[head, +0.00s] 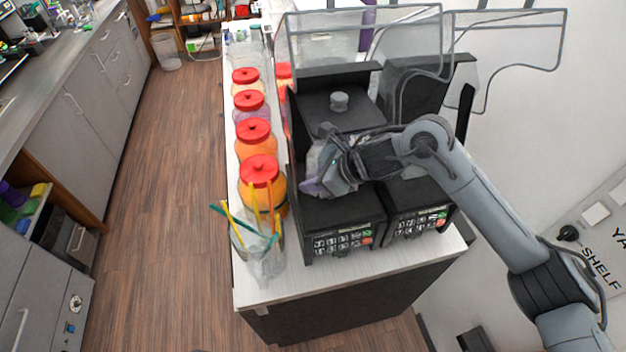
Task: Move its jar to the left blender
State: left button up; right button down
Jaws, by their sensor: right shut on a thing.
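Two black blenders with keypads stand side by side at the counter's front right end. The left blender (345,225) has its front keypad facing me, and the right blender (420,210) is beside it. My right gripper (330,172) is over the left blender's base, shut on a greyish translucent jar (314,158). The gripper hides much of the jar, and I cannot tell whether the jar touches the base. My left gripper is out of view.
Clear covers (365,45) stand raised over the blenders. Several red-lidded jars (257,140) line the counter to the left. A clear container with colored straws (262,255) stands at the front left corner. A narrow strip of white counter (335,270) in front is clear.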

jog(key=shift+w, duration=0.1)
dwell(0.6)
jog(key=c, duration=0.9)
grip_release()
jog(key=shift+f+b, duration=0.3)
jog(key=shift+f, duration=0.05)
jog(key=shift+b+v, duration=1.4)
jog(key=shift+v, duration=4.2)
jog(key=shift+a+r, duration=0.15)
